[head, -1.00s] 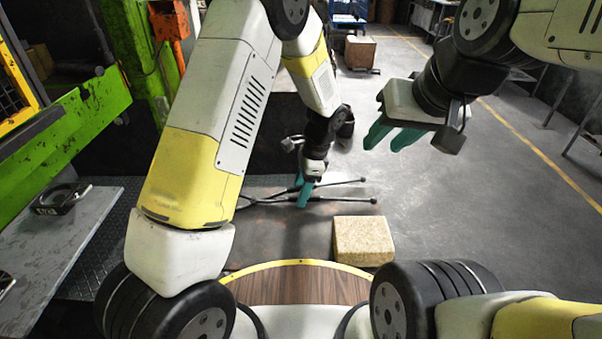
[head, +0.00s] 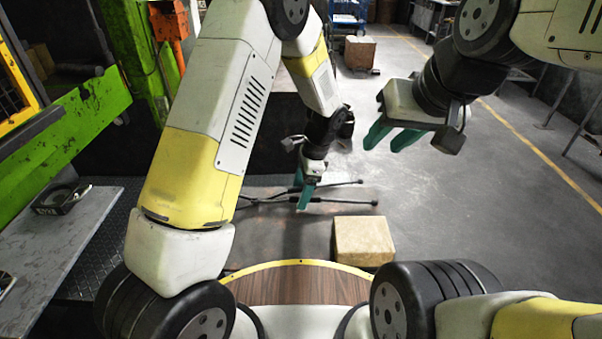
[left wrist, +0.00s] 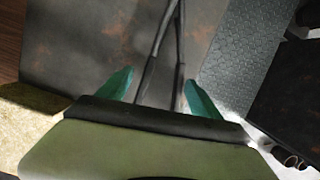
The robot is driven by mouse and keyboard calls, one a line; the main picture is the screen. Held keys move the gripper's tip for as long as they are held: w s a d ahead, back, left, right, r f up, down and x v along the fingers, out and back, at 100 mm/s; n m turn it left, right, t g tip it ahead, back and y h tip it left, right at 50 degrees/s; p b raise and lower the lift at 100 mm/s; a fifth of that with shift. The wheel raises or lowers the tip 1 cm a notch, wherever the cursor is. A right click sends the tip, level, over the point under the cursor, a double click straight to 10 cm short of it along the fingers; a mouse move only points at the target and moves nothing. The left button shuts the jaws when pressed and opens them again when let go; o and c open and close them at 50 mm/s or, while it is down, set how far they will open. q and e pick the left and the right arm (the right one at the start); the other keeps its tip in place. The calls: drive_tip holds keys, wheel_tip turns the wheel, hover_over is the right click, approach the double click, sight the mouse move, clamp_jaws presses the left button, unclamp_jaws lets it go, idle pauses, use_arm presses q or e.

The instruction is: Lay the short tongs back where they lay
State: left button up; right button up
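The short tongs (head: 335,200) are dark and thin. They lie on or just above the dark brown worn tabletop (head: 285,240), their two rein ends spread and pointing right in the head view. My left gripper (head: 304,193) points down over them. In the left wrist view its teal fingers (left wrist: 158,92) stand apart, one on each side of the tongs' two bars (left wrist: 162,50), with a gap beside the left bar. My right gripper (head: 390,138) is open and empty, raised over the floor at right.
A tan block (head: 363,242) sits at the table's near right corner. A grey bench (head: 60,245) with a small dark tray (head: 62,200) stands at left by the green press frame (head: 65,130). The floor (head: 480,230) at right is clear.

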use_arm(q)
drive_tip(key=o, duration=0.6)
drive_tip(key=shift+c, duration=0.2)
drive_tip(key=s+a+r+n+t+h, duration=0.1)
drive_tip(key=a+r+n, duration=0.1)
drive_tip(key=r, duration=0.7)
drive_tip(key=s+a+r+n+h, duration=0.1)
drive_tip(key=s+a+r+n, duration=0.1)
drive_tip(key=r, duration=0.7)
drive_tip(key=s+a+r+n+t+h, duration=0.1)
drive_tip(key=s+a+r+n+t, duration=0.1)
drive_tip(key=s+a+r+n, duration=0.3)
drive_tip(key=s+a+r+n+t+h, duration=0.2)
drive_tip(key=s+a+r+n, duration=0.3)
drive_tip(key=s, duration=0.6)
drive_tip(key=shift+s+a+r+n+t, duration=0.15)
drive_tip(key=shift+s+r+n+t, duration=0.2)
drive_tip(key=shift+r+n+t, duration=0.4)
